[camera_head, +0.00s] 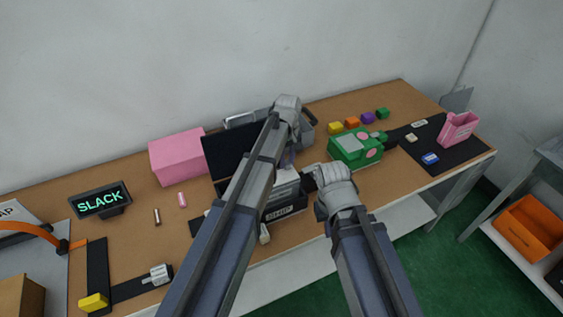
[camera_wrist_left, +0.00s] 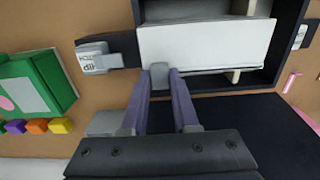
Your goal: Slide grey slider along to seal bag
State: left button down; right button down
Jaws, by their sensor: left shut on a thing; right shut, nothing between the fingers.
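My left gripper (camera_head: 288,160) reaches down over the middle of the bench. In the left wrist view its two purple-grey fingers (camera_wrist_left: 160,78) are shut on a small grey piece, which looks like the grey slider (camera_wrist_left: 160,70). The piece is at the edge of a white panel (camera_wrist_left: 205,45) set in a dark frame, apparently the bag fixture. In the head view my left arm hides much of this fixture (camera_head: 285,212). My right gripper (camera_head: 310,180) is shut and empty just right of the fixture.
A labelled grey block (camera_wrist_left: 95,58) sits beside the white panel. A green box (camera_head: 352,147) stands to the right, with several coloured blocks behind it. A pink box (camera_head: 178,156) and a SLACK sign (camera_head: 100,201) stand on the left.

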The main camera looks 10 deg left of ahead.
aim_at(288, 162)
pick_arm(q)
jog(key=shift+w+d, duration=0.1)
jog(key=shift+d, duration=0.05)
jog(key=c, duration=0.6)
grip_release()
jog(key=shift+c, duration=0.2)
jog(key=shift+r, duration=0.15)
notch_tip(288, 162, up, 8)
jog(key=p, duration=0.8)
jog(key=shift+f, duration=0.2)
